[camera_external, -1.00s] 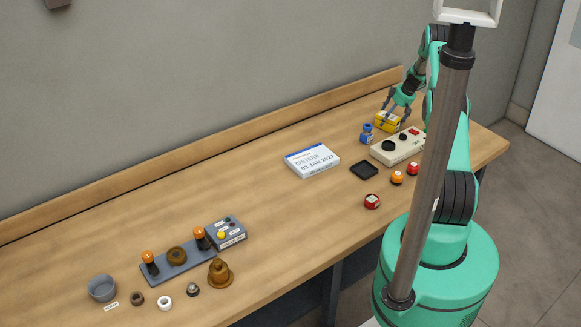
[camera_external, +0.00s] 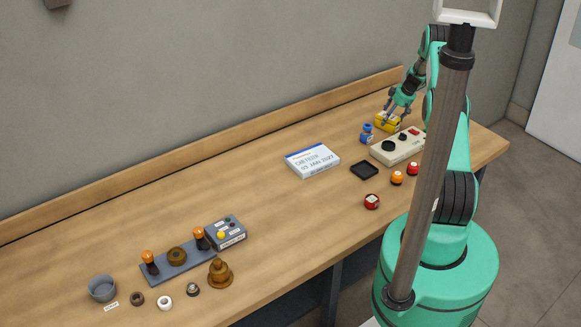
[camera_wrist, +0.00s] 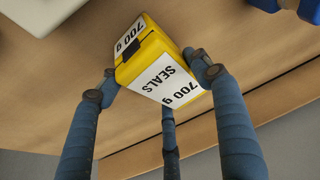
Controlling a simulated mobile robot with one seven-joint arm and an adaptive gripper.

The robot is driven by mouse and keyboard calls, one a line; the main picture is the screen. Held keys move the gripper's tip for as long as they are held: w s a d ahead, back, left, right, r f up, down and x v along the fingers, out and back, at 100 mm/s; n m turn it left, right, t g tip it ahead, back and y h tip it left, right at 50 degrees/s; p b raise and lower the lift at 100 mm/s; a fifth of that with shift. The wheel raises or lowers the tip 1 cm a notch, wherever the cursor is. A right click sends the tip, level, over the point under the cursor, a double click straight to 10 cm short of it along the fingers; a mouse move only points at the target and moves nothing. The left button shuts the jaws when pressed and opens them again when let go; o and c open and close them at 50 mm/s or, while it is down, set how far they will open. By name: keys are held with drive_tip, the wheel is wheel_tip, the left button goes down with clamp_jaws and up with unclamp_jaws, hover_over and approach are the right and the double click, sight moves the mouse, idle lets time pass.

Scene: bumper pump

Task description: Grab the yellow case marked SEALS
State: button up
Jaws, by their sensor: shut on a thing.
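The yellow case (camera_wrist: 155,62) has white labels reading SEALS and 700 g in the wrist view. It also shows at the far right end of the bench in the external view (camera_external: 388,123). My gripper (camera_wrist: 155,85) has its blue-grey fingers around the case, one at its left side and one at its right, with a third finger below it in the picture. In the external view my gripper (camera_external: 394,113) comes down on the case from above. The gripper is shut on the case. I cannot tell whether the case is clear of the bench.
A blue item (camera_external: 366,133) stands just left of the case, and a cream box with a black knob and red switch (camera_external: 398,146) is close in front. The bench middle is clear.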

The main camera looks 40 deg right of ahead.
drive_tip(key=shift+r+p, duration=0.3)
drive_tip(key=shift+p, duration=0.4)
drive_tip(key=shift+r, duration=0.15)
drive_tip(key=shift+r+b, duration=0.45)
drive_tip(key=shift+r, duration=4.4)
